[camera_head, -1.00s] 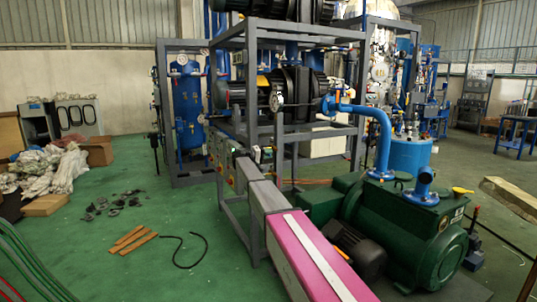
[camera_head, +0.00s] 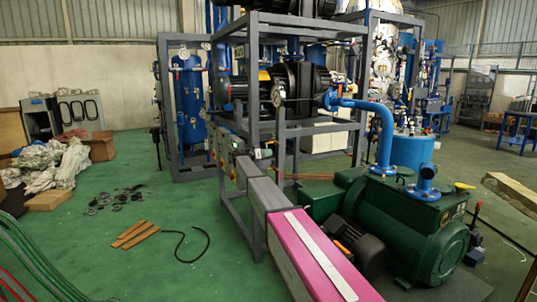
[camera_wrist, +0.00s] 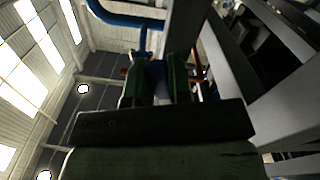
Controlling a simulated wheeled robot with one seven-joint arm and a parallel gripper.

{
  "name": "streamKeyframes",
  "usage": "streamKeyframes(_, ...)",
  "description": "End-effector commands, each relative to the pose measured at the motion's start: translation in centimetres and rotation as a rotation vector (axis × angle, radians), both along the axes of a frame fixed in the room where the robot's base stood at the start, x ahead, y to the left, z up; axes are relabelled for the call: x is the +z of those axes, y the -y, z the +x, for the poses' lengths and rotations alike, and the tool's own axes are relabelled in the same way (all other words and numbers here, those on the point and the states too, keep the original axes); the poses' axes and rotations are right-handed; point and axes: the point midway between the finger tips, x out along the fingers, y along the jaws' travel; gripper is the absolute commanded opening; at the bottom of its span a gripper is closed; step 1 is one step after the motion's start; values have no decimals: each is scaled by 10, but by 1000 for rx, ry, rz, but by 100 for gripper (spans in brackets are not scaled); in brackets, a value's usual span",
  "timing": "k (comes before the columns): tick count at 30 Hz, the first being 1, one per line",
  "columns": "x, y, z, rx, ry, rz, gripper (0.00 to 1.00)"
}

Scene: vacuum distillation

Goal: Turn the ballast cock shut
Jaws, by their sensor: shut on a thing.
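My gripper (camera_wrist: 156,82) shows in the wrist view with two dark green fingers. They are shut on a dark blue part (camera_wrist: 157,72). Most of that part is hidden between the fingers, so I cannot tell whether it is the ballast cock or how it is turned. In the head view I cannot make out the fingertips. A small yellow handle (camera_head: 464,186) sits on top of the green pump (camera_head: 405,225), with nothing gripping it. I cannot tell whether this handle belongs to the cock.
A grey steel frame (camera_head: 361,60) holds dark motors behind the pump. A blue pipe (camera_head: 383,135) rises from the pump. In the wrist view a grey post (camera_wrist: 182,32) and a blue pipe (camera_wrist: 122,19) stand close. Wood strips (camera_head: 130,233) lie on the open green floor at left.

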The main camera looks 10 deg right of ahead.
Motion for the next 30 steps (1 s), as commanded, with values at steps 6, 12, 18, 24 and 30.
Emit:
streamKeyframes(6, -3, -4, 9, 1, 155, 52, 0)
streamKeyframes(12, -4, -6, 13, 0, 257, 86, 0)
streamKeyframes(18, -4, -7, 16, 0, 312, 104, 0)
streamKeyframes(24, -4, -7, 17, 0, 331, 110, 0)
streamKeyframes(30, -4, -7, 17, 1, 335, 111, 0)
